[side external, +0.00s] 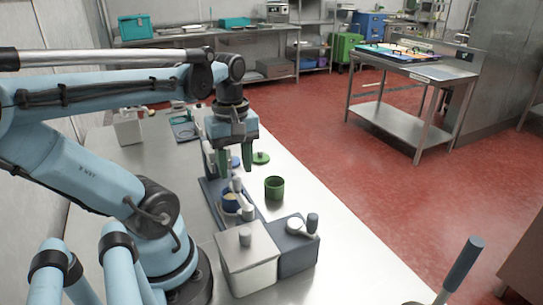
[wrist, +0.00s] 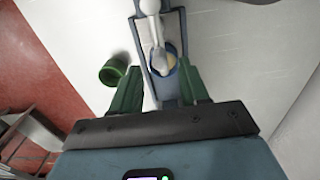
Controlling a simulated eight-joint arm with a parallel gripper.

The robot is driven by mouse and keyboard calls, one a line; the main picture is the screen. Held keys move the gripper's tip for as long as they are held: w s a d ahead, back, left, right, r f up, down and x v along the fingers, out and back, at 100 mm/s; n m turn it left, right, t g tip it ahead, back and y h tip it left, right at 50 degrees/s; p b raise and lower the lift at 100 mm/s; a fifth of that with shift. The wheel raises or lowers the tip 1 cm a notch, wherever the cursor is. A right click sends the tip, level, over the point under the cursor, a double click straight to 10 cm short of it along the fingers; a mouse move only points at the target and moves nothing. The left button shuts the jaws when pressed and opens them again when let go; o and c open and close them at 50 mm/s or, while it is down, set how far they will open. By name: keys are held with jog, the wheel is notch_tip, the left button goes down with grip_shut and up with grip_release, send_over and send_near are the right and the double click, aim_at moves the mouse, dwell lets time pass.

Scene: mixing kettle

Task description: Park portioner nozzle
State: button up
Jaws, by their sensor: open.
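The portioner (side external: 212,208) is a long blue-grey base standing on the steel worktop. A pale nozzle arm (side external: 236,186) with a rounded end sits over it, above a small blue cup (side external: 230,204) with yellowish contents. In the wrist view the pale nozzle (wrist: 153,30) runs down between my fingers, over the blue cup (wrist: 167,62). My gripper (side external: 235,164) has green fingers pointing down, just above the nozzle. In the wrist view my gripper (wrist: 160,72) is open, with its fingers either side of the nozzle and cup. I cannot tell whether a finger touches them.
A white box with a knob (side external: 247,265) and a grey box (side external: 297,250) stand in front. The worktop's right edge drops to the red floor (side external: 400,190).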

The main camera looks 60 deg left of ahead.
aim_at(236, 177)
jog(key=shift+f, duration=2)
jog(key=shift+f, duration=0.1)
jog(key=shift+c, duration=0.3)
jog(key=c, duration=0.5)
